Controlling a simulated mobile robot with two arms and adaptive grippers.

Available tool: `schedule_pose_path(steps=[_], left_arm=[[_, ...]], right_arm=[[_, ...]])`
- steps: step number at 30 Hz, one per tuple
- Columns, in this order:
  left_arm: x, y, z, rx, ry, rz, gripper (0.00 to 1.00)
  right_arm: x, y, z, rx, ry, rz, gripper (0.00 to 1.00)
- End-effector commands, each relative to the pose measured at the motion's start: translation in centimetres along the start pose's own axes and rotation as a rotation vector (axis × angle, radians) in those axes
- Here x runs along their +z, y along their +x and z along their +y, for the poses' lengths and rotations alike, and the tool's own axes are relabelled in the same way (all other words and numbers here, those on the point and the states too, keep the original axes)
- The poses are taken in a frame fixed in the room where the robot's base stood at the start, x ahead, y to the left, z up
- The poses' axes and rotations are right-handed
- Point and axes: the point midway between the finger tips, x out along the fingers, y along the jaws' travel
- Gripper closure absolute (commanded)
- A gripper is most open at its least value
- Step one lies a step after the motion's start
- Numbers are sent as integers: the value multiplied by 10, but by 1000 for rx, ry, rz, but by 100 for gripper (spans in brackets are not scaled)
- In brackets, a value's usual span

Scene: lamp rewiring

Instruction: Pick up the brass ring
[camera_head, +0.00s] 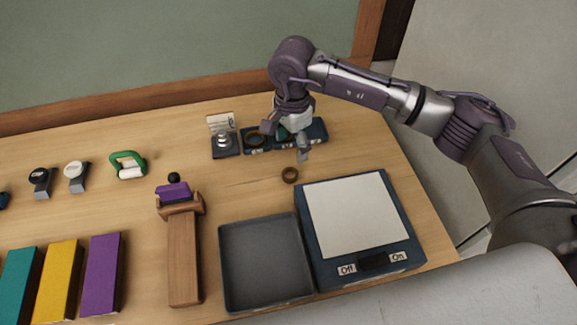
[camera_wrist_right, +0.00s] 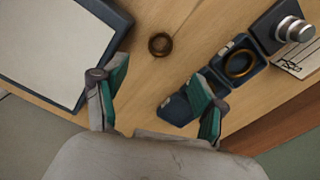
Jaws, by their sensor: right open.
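A small brown ring (camera_head: 290,174) lies flat on bare wood, left of the scale's top corner. It also shows in the right wrist view (camera_wrist_right: 160,44), ahead of the fingers. A larger, more golden ring (camera_wrist_right: 239,64) lies in a dark blue tray; it also shows in the head view (camera_head: 256,140). I cannot tell for certain which is the brass ring. My right gripper (camera_head: 285,138) is open and empty, above the table near the blue tray. In the wrist view, its green-padded fingers (camera_wrist_right: 155,92) are wide apart. My left gripper is not in view.
A scale (camera_head: 408,235) with a pale top and an empty grey tray (camera_head: 224,262) are at the front. A wooden stand (camera_head: 184,260) is left of them. The blue tray (camera_head: 317,128) and a small metal device (camera_head: 223,145) stand at the back.

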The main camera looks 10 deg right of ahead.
Motion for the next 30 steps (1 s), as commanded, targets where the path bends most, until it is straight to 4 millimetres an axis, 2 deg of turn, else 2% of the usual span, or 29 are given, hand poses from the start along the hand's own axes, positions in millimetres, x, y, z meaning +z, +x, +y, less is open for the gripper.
schedule_pose_path(steps=[1, 6, 14, 18, 21, 24, 30], left_arm=[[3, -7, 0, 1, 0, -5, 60], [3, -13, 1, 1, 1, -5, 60], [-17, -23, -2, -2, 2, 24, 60], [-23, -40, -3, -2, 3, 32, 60], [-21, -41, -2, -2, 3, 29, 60], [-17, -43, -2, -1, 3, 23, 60], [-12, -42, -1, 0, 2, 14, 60]], right_arm=[[0, 9, 1, 5, 2, -1, 29], [0, 38, 0, 3, 2, -1, 29], [2, 56, 0, 2, 2, -1, 29], [5, 76, 1, 4, 2, -2, 29], [4, 92, 0, 2, 2, -1, 29], [4, 100, 0, 1, 2, 0, 29], [4, 102, 0, -2, 1, 0, 29]])
